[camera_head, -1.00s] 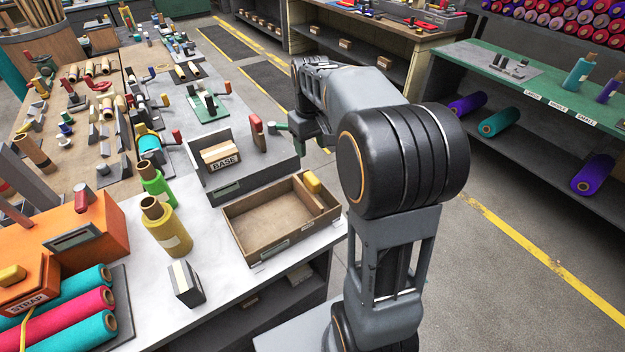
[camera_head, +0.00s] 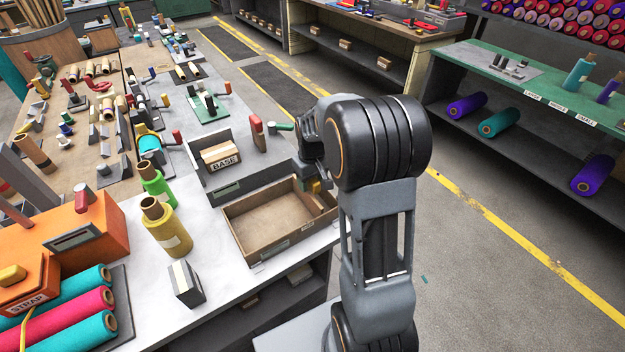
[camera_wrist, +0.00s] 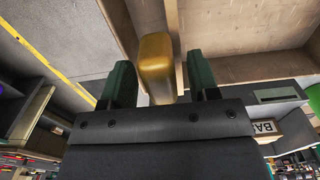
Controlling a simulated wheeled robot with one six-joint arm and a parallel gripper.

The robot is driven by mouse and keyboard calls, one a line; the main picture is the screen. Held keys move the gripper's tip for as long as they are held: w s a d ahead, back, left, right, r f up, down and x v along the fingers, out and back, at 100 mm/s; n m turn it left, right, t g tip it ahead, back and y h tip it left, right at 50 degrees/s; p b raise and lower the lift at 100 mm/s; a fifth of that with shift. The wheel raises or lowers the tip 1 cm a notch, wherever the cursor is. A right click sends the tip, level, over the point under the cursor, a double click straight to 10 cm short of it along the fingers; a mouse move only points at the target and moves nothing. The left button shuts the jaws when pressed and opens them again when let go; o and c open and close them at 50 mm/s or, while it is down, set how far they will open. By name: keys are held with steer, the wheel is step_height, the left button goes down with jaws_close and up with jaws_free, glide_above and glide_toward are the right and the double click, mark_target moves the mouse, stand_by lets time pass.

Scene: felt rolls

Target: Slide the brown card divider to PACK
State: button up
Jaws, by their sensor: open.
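The open brown tray (camera_head: 240,235) sits at the front edge of the white bench, and its floor looks empty. The brown card divider (camera_wrist: 174,22) crosses the tray near its right end. A yellow grip (camera_wrist: 155,52) tops it; in the head view the divider is largely hidden by my arm. My gripper (camera_wrist: 160,82) is open, with one dark green finger on each side of the yellow grip. I cannot tell whether either finger touches it. Small labels on the tray's front are too small to read.
A grey unit with a box marked BASE (camera_head: 221,156) stands behind the tray. A red-handled lever (camera_head: 257,132) stands close behind my gripper.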

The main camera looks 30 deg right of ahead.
jaws_close()
stand_by(0.6)
